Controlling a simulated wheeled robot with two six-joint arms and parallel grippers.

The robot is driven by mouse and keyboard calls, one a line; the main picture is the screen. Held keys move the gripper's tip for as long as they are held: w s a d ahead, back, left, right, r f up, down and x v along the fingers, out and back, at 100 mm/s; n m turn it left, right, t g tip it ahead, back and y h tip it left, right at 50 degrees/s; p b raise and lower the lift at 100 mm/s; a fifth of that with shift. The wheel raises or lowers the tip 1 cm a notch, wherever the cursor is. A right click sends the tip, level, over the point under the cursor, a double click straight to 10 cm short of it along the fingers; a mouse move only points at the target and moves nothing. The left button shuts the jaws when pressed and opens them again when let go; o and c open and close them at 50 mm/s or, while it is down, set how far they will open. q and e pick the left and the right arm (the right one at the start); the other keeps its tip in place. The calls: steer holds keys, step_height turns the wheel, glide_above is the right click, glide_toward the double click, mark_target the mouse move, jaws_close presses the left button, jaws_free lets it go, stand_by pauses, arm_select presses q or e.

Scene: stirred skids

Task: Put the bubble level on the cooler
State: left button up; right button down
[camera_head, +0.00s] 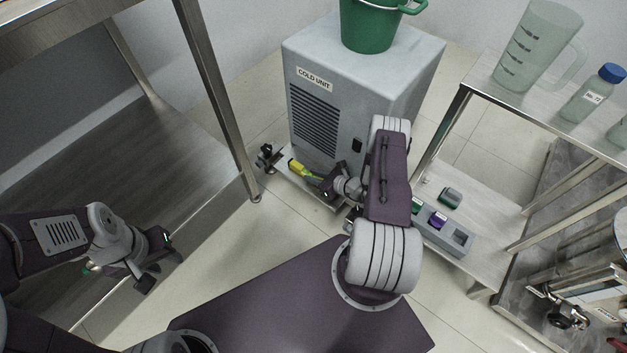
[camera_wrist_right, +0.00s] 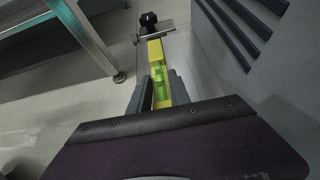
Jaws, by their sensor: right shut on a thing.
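The bubble level is a yellow bar with a green vial (camera_head: 303,170), low in front of the cooler, over the ledge at its base. My right gripper (camera_head: 325,182) is shut on it; in the right wrist view the level (camera_wrist_right: 156,57) runs out between the two fingers (camera_wrist_right: 162,92). Whether it touches the ledge I cannot tell. The cooler (camera_head: 330,110) is a grey box labelled "COLD UNIT" with a dark vent grille. My left gripper (camera_head: 158,262) is open and empty at the left, away from both.
A green bucket (camera_head: 368,25) stands on the cooler's top, towards the back. A metal table (camera_head: 165,135) is at left. A shelf (camera_head: 478,92) at right holds a jug (camera_head: 535,45) and a blue-capped bottle (camera_head: 592,95). A grey tray (camera_head: 445,235) sits on the lower shelf.

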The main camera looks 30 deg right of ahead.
steer(key=shift+f, duration=0.25)
steer(key=c, duration=1.2)
jaws_free()
steer(key=shift+r, duration=0.1)
